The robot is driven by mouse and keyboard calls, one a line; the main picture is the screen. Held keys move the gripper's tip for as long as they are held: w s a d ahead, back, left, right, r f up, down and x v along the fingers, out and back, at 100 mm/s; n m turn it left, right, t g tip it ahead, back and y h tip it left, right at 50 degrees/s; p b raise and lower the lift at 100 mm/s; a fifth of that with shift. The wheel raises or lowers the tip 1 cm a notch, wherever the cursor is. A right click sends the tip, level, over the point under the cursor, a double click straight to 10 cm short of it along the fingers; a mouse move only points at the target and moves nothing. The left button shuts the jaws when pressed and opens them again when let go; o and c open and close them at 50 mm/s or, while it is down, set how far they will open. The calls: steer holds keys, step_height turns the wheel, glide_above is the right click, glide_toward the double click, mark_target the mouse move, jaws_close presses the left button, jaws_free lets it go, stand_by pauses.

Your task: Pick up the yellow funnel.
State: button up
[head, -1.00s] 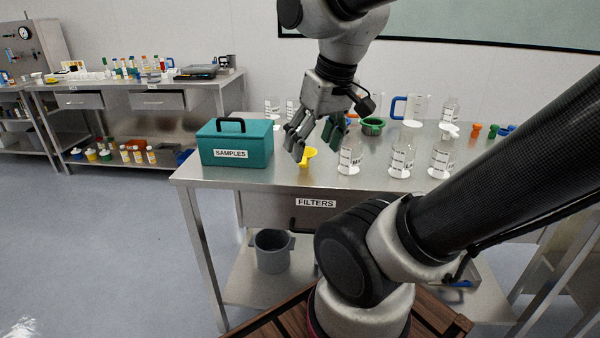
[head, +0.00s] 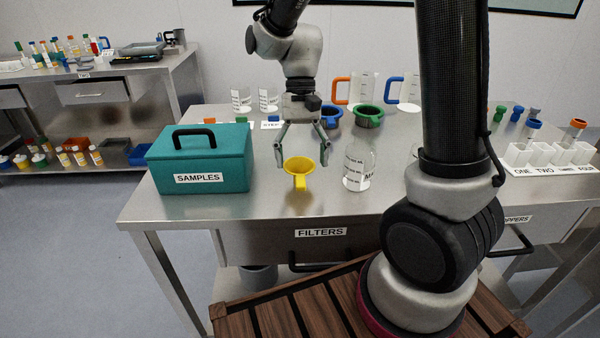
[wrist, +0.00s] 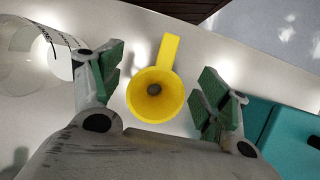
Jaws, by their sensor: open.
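The yellow funnel (head: 299,167) sits on the steel bench near its front edge, its flat handle toward the front. My gripper (head: 302,162) is above and just behind it in the head view, pointing down, jaws spread wide and empty. In the wrist view the funnel (wrist: 156,95) lies between the two green-padded fingers (wrist: 160,88), with clear gaps on both sides. Its dark central hole shows, and its handle points away from the palm. I cannot tell the exact height of the fingertips over the bench.
The teal SAMPLES box (head: 200,160) stands left of the funnel. Green (head: 368,115) and blue (head: 331,114) funnels and beakers stand behind. A white rack (head: 550,155) is at the right. The bench front by the funnel is clear.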

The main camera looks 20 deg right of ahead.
mark_target(300, 175)
steer(key=x, duration=0.5)
steer(key=shift+a+r, duration=0.1)
steer(key=shift+a, duration=0.15)
steer(key=c, duration=0.9)
